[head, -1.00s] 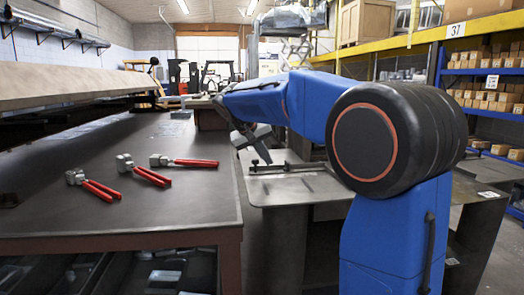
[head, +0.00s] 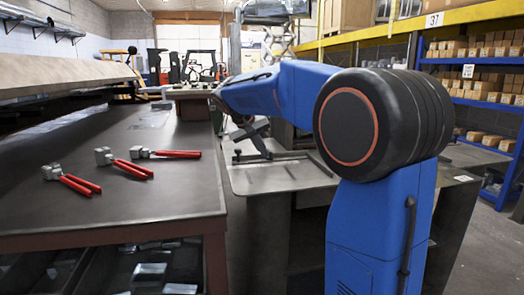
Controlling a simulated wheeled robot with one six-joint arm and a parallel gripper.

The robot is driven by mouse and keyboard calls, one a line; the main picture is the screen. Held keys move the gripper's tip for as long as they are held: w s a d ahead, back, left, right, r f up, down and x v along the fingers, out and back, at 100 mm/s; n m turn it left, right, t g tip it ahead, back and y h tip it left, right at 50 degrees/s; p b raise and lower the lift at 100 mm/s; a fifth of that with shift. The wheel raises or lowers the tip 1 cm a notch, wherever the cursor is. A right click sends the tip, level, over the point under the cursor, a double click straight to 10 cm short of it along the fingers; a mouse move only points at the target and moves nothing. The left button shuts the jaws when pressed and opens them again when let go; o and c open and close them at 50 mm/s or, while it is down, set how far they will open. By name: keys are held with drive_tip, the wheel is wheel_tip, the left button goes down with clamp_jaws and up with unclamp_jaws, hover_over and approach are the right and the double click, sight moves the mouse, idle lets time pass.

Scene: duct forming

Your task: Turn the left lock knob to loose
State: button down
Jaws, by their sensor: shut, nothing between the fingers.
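My gripper (head: 262,150) is small and dark at the end of my blue arm, pointing down over a grey metal plate (head: 285,178). It appears shut, with nothing seen in it. A thin dark bar (head: 290,156) lies across the plate close to the gripper. A small dark upright piece (head: 237,155) stands at the bar's left end. I cannot tell whether it is the left lock knob, how it is turned, or whether the gripper touches it. My arm hides part of the area behind.
A dark workbench (head: 110,205) on the left holds several red-handled tools (head: 130,168). A brown block (head: 192,95) sits at its far end. A blue and yellow shelf rack (head: 460,100) with boxes stands at the right. Forklifts (head: 195,65) are in the back.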

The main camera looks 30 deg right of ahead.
sight(271, 154)
drive_tip(key=shift+s+d+n+t, duration=0.1)
drive_tip(key=shift+s+n+t, duration=0.2)
drive_tip(key=shift+n+t, duration=0.35)
drive_tip(key=n, duration=0.1)
drive_tip(key=s+n+t+y, duration=0.1)
drive_tip(key=n, duration=0.1)
drive_tip(key=shift+d+y, duration=0.3)
drive_tip(key=shift+d, duration=0.1)
drive_tip(key=n+y, duration=0.1)
drive_tip(key=d+n+t, duration=0.1)
drive_tip(key=n, duration=0.1)
drive_tip(key=n+t+y, duration=0.1)
drive_tip(key=n, duration=0.1)
drive_tip(key=shift+s+d+y, duration=0.2)
drive_tip(key=shift+s+y, duration=0.1)
drive_tip(key=shift+s, duration=0.1)
drive_tip(key=shift+s+d+n+y, duration=0.1)
drive_tip(key=shift+d+n+y, duration=0.25)
drive_tip(key=shift+n+y, duration=0.6)
drive_tip(key=shift+s+d+n+y, duration=0.1)
drive_tip(key=shift+d+n+y, duration=0.3)
drive_tip(key=shift+n, duration=0.9)
drive_tip(key=shift+w+d+r, duration=0.1)
drive_tip(key=shift+w+d, duration=0.05)
drive_tip(key=shift+d, duration=0.55)
